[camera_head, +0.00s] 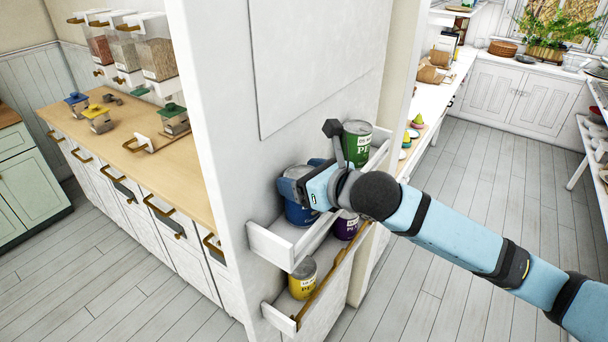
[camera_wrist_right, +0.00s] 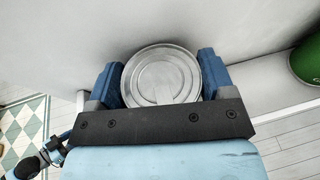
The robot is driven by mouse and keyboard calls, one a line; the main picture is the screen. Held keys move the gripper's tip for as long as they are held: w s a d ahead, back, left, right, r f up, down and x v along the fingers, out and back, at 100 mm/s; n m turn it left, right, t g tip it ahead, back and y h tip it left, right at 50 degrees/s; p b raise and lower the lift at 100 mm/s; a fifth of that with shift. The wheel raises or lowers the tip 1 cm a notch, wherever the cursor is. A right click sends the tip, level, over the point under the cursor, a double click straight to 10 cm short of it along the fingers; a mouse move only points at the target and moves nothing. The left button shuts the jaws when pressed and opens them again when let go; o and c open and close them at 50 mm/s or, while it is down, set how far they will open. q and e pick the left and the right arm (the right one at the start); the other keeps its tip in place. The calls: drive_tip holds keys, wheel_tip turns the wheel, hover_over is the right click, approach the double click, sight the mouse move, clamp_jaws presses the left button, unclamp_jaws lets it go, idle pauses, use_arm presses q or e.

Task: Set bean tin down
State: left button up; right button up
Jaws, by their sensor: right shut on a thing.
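My right gripper (camera_head: 302,186) comes in from the right and is shut on a blue tin (camera_head: 299,214) at the upper wall rack (camera_head: 274,249). In the right wrist view the tin's round grey lid (camera_wrist_right: 162,76) sits between the two blue fingers, close to the wall. The tin looks upright, over the near left end of the rack. I cannot tell whether its base touches the rack floor. Its label is mostly hidden, so I cannot read whether it says beans.
A green tin (camera_head: 357,144) stands at the rack's far end; it also shows in the right wrist view (camera_wrist_right: 306,60). A purple tin (camera_head: 346,227) is partly hidden under my arm. A yellow tin (camera_head: 302,279) stands in the lower rack (camera_head: 279,318). A wooden counter (camera_head: 199,168) is left.

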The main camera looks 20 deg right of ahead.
drive_tip(key=shift+s+r, duration=0.1)
drive_tip(key=shift+s, duration=0.25)
drive_tip(key=o, duration=1.3)
drive_tip(key=shift+c, duration=0.2)
use_arm(q)
drive_tip(key=shift+s, duration=0.25)
use_arm(e)
drive_tip(key=shift+o, duration=0.2)
drive_tip(key=shift+w+f, duration=0.15)
drive_tip(key=shift+f, duration=0.05)
drive_tip(key=shift+r, duration=0.3)
use_arm(q)
drive_tip(key=f+b, duration=0.1)
drive_tip(key=b, duration=0.1)
drive_tip(key=shift+s+d+f+m+b, duration=0.1)
drive_tip(key=shift+f+m+b, duration=0.2)
drive_tip(key=shift+f, duration=0.05)
use_arm(e)
drive_tip(key=v, duration=1.2)
